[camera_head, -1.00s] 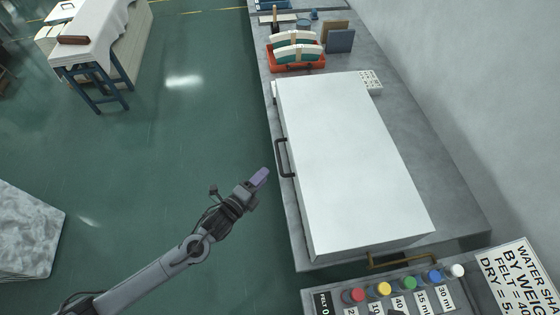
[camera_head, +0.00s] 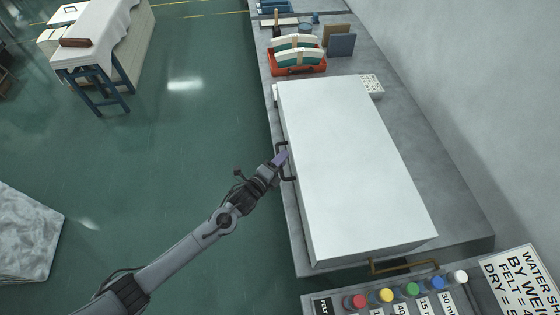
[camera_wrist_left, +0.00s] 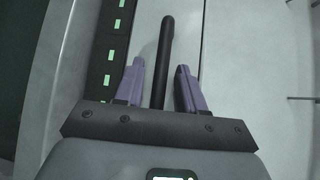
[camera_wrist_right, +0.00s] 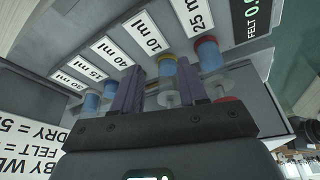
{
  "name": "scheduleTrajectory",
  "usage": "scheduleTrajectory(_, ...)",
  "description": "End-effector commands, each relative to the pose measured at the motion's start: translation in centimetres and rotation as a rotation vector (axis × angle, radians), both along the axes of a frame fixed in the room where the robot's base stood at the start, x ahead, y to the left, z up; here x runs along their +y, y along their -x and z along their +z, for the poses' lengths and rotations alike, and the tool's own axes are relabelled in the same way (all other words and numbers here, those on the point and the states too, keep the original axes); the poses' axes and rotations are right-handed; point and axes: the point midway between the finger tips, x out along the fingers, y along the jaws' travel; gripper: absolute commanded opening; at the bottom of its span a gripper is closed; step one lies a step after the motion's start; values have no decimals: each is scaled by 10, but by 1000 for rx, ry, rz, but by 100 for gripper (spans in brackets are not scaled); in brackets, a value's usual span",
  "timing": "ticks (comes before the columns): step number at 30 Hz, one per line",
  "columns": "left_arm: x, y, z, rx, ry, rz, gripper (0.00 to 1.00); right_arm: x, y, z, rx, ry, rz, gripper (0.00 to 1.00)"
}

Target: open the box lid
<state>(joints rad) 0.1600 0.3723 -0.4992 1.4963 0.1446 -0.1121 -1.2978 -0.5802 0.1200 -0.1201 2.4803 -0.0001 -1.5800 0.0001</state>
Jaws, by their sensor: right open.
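The long white box (camera_head: 350,165) lies along the grey bench with its lid down. A dark handle (camera_head: 291,177) sticks out from its left long side. My left gripper (camera_head: 281,158) is at this handle, coming in from the left. In the left wrist view, the handle bar (camera_wrist_left: 166,55) stands between the two purple fingers of my left gripper (camera_wrist_left: 160,72); they are open, with a gap on each side. My right gripper (camera_wrist_right: 158,75) shows only in its wrist view, open, in front of the vial panel.
A panel with several colour-capped vials (camera_head: 386,295) stands at the near end, by a brass-coloured handle (camera_head: 400,266). A red rack (camera_head: 298,68) and a keypad-like plate (camera_head: 372,85) are at the far end. A wall runs along the right; green floor (camera_head: 180,150) is open on the left.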

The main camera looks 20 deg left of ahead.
Motion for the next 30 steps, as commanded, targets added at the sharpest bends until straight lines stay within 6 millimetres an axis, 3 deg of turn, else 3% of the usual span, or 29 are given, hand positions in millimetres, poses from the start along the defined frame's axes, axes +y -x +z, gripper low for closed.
scheduleTrajectory(4,0,0,0,0,0,0,39,0,0,0,0,0,0,43)
scheduleTrajectory(12,0,0,0,1,0,0,0,0,0,0,0,0,0,43)
scheduleTrajectory(23,1,1,2,1,-3,1,0,0,0,2,0,0,0,43)
scheduleTrajectory(30,8,3,22,20,-34,9,0,0,0,26,1,0,0,43)
